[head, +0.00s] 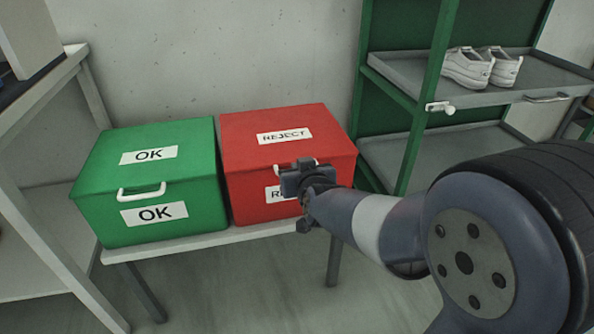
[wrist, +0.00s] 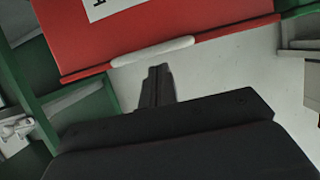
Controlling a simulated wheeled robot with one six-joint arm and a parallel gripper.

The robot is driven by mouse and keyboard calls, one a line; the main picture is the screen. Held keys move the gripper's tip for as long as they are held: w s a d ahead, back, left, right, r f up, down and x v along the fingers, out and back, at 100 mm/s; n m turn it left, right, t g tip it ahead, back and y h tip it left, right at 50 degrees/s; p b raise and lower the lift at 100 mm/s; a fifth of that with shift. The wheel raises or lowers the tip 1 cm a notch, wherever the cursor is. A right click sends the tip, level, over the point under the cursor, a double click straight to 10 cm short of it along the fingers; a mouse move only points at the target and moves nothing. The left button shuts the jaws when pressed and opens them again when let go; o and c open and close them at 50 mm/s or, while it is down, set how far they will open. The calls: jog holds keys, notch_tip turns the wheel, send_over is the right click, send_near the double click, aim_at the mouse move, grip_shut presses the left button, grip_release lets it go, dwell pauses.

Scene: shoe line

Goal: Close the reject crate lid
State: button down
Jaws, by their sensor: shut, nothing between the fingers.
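The red reject crate (head: 248,198) stands on a low bench with its lid (head: 285,120) lying flat on top, looking closed like the green crate's lid. The lid carries a REJECT label. Its white handle is at the front edge, partly hidden behind my gripper (head: 300,180) in the head view. In the wrist view the red lid (wrist: 140,28) and its whole white handle (wrist: 152,52) show just beyond my shut, empty fingers (wrist: 157,70). My gripper is at the crate's front, covering part of the lower label. I cannot tell whether the fingers touch the handle.
A green OK crate (head: 90,205), lid down, stands close to the left of the reject crate on the bench (head: 215,241). A green rack (head: 420,105) with grey shelves and white shoes (head: 482,67) stands at right. A white-framed table (head: 40,110) is at left.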

jog(key=s+d+f, duration=0.1)
jog(key=s+f, duration=0.1)
jog(key=s, duration=0.6)
jog(key=shift+s+d+p, duration=0.35)
jog(key=shift+s+p, duration=0.05)
jog(key=w+a+b, duration=0.1)
jog(key=w+b, duration=0.1)
jog(key=w, duration=0.7)
jog(key=shift+a+r, duration=0.35)
jog(key=shift+a, duration=0.05)
jog(key=shift+s+f, duration=0.1)
